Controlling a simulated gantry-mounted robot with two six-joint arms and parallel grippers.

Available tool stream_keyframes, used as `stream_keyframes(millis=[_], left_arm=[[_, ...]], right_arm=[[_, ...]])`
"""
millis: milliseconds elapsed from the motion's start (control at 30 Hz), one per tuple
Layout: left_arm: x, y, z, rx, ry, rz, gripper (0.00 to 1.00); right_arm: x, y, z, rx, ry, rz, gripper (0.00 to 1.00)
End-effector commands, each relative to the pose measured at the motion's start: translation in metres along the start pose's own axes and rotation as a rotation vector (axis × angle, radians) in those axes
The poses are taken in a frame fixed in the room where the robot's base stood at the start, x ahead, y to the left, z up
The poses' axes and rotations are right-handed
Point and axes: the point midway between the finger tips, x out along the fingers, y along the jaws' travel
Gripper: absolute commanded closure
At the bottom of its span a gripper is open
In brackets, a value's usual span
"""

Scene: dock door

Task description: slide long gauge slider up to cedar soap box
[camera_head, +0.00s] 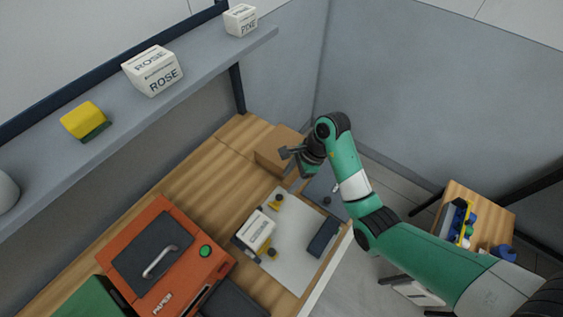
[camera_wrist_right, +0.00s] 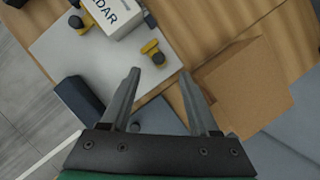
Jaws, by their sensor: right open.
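The white cedar soap box (camera_head: 259,229) sits on a pale board (camera_head: 292,262) on the wooden bench; its "DAR" lettering shows in the right wrist view (camera_wrist_right: 122,14). Two yellow pieces with dark knobs are beside it. One yellow piece (camera_head: 275,203) is on the box's far side and shows closer in the wrist view (camera_wrist_right: 153,53). The other yellow piece (camera_head: 268,254) is on the near side. I cannot tell which is the long gauge slider. My right gripper (camera_head: 288,153) is open and empty above the board's far end; its fingers (camera_wrist_right: 160,76) are apart. My left gripper is out of view.
A cardboard box (camera_wrist_right: 242,85) stands beside the right gripper. A dark blue block (camera_head: 323,237) lies on the board's right edge. An orange case (camera_head: 170,260) stands left on the bench. The shelf (camera_head: 205,70) above holds a rose box (camera_head: 153,71) and a pine box (camera_head: 240,20).

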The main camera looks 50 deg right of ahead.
Motion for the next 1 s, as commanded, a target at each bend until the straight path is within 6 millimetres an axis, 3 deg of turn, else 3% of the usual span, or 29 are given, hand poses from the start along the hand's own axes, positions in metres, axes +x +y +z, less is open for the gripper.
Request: stream_keyframes(millis=[33, 100, 367, 800, 1000], left_arm=[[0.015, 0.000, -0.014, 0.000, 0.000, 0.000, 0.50], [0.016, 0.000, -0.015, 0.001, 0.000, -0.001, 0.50], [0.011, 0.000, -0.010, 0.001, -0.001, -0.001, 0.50], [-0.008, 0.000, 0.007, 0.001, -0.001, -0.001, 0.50], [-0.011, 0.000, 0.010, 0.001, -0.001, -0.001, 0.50]], right_arm=[[-0.019, -0.001, -0.006, 0.032, -0.002, 0.000, 0.38], [-0.023, -0.003, -0.015, 0.055, -0.002, -0.005, 0.38], [-0.012, -0.005, -0.018, 0.061, -0.005, -0.012, 0.38], [0.078, -0.005, -0.017, 0.058, -0.004, -0.012, 0.38], [0.095, -0.006, -0.016, 0.058, -0.006, -0.014, 0.38]])
